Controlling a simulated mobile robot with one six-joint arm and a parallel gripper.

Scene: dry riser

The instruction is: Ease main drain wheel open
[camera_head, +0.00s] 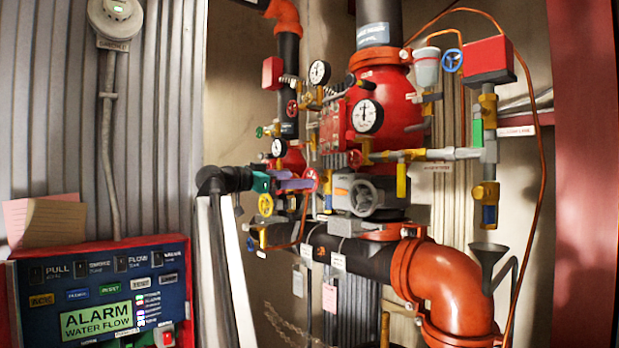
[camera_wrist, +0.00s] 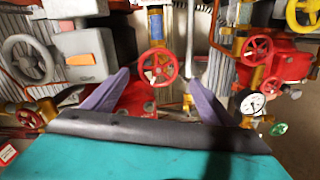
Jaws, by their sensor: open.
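A small red spoked handwheel (camera_wrist: 158,67) on a yellow valve body is centred ahead of my gripper in the wrist view. No readable label shows that it is the main drain wheel. In the head view a red wheel (camera_head: 311,178) shows just past the fingers. My gripper (camera_head: 300,184) has purple fingers and a teal body, and reaches in from the left. In the wrist view my gripper (camera_wrist: 157,78) is open, with one finger on each side of the red wheel. The fingers look apart from its rim; the exact depth gap is unclear.
A large grey handwheel (camera_head: 366,197) sits close right of the fingers. A yellow wheel (camera_head: 265,204) is below left of them. Gauges (camera_head: 367,116) and red pipework crowd above. An orange pipe elbow (camera_head: 452,285) is lower right. An alarm panel (camera_head: 98,300) stands at lower left.

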